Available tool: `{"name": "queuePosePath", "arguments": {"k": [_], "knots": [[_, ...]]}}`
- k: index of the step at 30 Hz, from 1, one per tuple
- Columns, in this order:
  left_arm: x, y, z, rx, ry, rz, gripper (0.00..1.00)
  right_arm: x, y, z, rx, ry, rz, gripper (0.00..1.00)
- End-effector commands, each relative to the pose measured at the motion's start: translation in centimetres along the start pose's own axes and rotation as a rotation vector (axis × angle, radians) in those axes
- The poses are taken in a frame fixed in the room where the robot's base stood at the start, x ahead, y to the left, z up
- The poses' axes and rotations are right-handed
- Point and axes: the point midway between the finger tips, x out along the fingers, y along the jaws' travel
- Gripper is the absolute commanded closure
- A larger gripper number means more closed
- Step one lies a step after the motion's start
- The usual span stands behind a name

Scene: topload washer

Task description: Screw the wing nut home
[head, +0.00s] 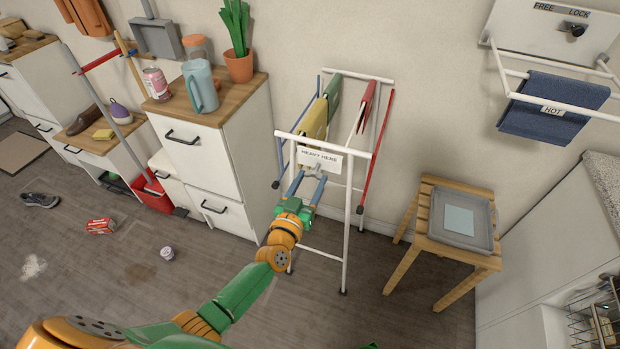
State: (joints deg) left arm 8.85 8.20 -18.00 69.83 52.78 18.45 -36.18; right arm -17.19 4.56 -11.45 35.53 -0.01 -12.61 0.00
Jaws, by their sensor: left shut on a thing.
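A small grey wing nut (313,169) shows just under the "HEAVY HERE" sign (320,159) on the front top bar of a white drying rack (350,152). My left gripper (311,175) reaches up to it from below, with its two blue fingers on either side of it. The left gripper is shut on the wing nut. The fingers partly hide the nut, and its thread and how far it is seated cannot be made out. My right gripper is not in view.
Yellow, green and red cloths hang on the rack. A cabinet (199,148) stands close on its left, and a wooden stool (415,257) with a grey tray (456,240) on its right. A wall rack (555,85) holds a blue towel. The floor in front is mostly clear.

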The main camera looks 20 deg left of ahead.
Motion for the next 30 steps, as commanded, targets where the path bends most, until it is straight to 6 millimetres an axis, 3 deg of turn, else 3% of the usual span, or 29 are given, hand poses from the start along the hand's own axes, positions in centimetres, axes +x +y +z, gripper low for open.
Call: {"name": "queuePosePath", "arguments": {"k": [22, 23, 24, 26, 30], "knots": [[-0.02, 0.00, 0.09, 0.093, -0.002, 0.001, 0.96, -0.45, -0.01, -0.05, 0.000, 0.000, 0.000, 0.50], [-0.02, 0.00, 0.09, 0.092, -0.002, 0.001, 0.33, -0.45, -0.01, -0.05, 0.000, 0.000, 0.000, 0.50], [-0.02, 0.00, 0.09, 0.092, -0.002, 0.001, 0.22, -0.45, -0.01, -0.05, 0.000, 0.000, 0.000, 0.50], [-0.02, -0.01, 0.08, 0.092, -0.001, 0.000, 0.10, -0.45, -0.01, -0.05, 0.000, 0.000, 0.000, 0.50], [-0.01, -0.01, 0.05, 0.091, -0.001, 0.000, 0.10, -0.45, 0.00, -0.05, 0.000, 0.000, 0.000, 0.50]]}}
